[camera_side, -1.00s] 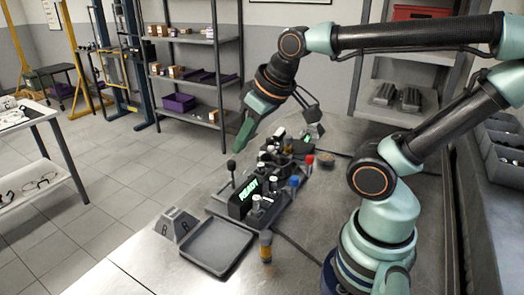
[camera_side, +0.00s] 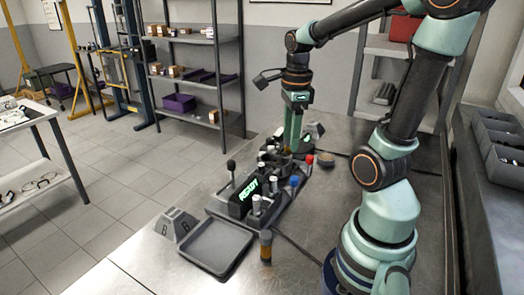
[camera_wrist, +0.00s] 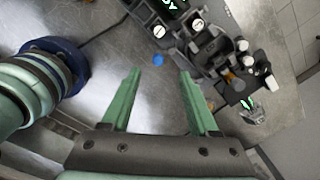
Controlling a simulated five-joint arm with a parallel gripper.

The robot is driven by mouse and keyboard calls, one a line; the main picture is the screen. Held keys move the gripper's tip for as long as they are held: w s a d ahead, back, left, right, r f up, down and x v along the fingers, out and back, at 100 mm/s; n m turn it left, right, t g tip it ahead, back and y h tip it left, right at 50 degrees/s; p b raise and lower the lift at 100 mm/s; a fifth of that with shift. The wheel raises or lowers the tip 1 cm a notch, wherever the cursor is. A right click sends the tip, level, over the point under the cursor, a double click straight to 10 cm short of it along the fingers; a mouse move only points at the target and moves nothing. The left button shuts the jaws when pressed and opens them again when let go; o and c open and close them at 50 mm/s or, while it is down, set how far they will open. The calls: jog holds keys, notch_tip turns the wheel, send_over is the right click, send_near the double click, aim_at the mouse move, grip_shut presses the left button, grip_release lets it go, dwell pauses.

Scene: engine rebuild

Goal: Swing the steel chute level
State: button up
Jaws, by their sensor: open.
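My gripper (camera_side: 293,135) points down over the far end of the dark fixture (camera_side: 240,208). I cannot pick out the steel chute for certain. It may be among the crowded parts at the fixture's far end, partly hidden by my gripper in the side view. In the wrist view the fixture's parts (camera_wrist: 213,45) lie right of and beyond the fingers. Whether a finger touches anything I cannot tell.
The fixture has a lit "READY" display (camera_side: 249,188) and several upright knobs. A blue cap (camera_side: 294,181) sits at its right side. A grey tray (camera_side: 217,246) and a grey block (camera_side: 176,224) are at the near end. A small round dish (camera_side: 326,159) stands right.

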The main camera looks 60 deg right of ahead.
aim_at(295, 177)
jog(key=f+m, duration=0.1)
jog(key=f, duration=0.3)
jog(key=d+f+m, duration=0.1)
jog(key=f, duration=0.3)
jog(key=s+f+m, duration=0.1)
jog(key=f, duration=0.3)
jog(key=shift+s+d+f+m+g, duration=0.1)
jog(key=shift+d+f+m+g, duration=0.2)
jog(key=shift+d+f+m, duration=0.1)
grip_shut()
